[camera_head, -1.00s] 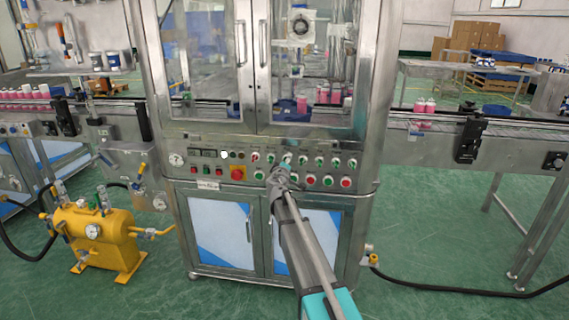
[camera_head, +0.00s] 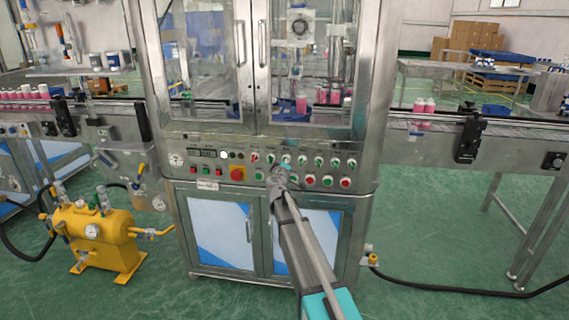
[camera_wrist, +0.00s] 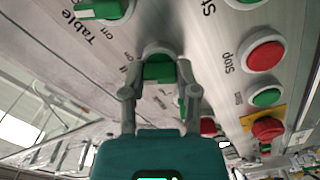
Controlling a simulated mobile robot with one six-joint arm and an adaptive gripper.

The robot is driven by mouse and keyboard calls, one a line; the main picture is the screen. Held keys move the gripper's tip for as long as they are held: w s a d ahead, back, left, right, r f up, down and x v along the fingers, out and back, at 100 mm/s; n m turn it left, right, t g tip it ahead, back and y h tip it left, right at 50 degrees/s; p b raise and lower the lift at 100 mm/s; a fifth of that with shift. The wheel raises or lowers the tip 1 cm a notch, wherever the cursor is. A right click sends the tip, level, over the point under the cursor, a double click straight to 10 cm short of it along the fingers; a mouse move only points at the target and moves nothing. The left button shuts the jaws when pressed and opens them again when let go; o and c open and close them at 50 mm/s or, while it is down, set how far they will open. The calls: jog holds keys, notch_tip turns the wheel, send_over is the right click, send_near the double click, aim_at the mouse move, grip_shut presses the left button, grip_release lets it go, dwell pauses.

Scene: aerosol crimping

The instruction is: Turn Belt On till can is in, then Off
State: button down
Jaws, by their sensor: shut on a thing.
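My gripper (camera_head: 279,171) is at the control panel (camera_head: 215,170) on the front of the crimping machine, seen from behind in the head view. In the wrist view, my gripper (camera_wrist: 160,92) has its two fingers on either side of a green knob (camera_wrist: 160,70) and is shut on it. The knob's label is mostly hidden by the gripper. Pink cans (camera_head: 335,95) stand behind the glass doors inside the machine. More pink cans (camera_head: 424,107) stand on the conveyor belt (camera_head: 490,122) at the right.
Another green knob (camera_wrist: 103,8), labelled Table, is close by in the wrist view. A red Stop button (camera_wrist: 265,56) and a green button (camera_wrist: 265,97) lie to the right. A red emergency button (camera_head: 237,173) is left on the panel. A yellow tank (camera_head: 92,238) stands on the floor at left.

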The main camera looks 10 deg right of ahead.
jog(key=n, duration=1.1)
jog(key=shift+f+n, duration=0.1)
jog(key=shift+n, duration=0.3)
dwell(0.3)
jog(key=shift+c, duration=1.8)
grip_release()
jog(key=shift+s, duration=0.1)
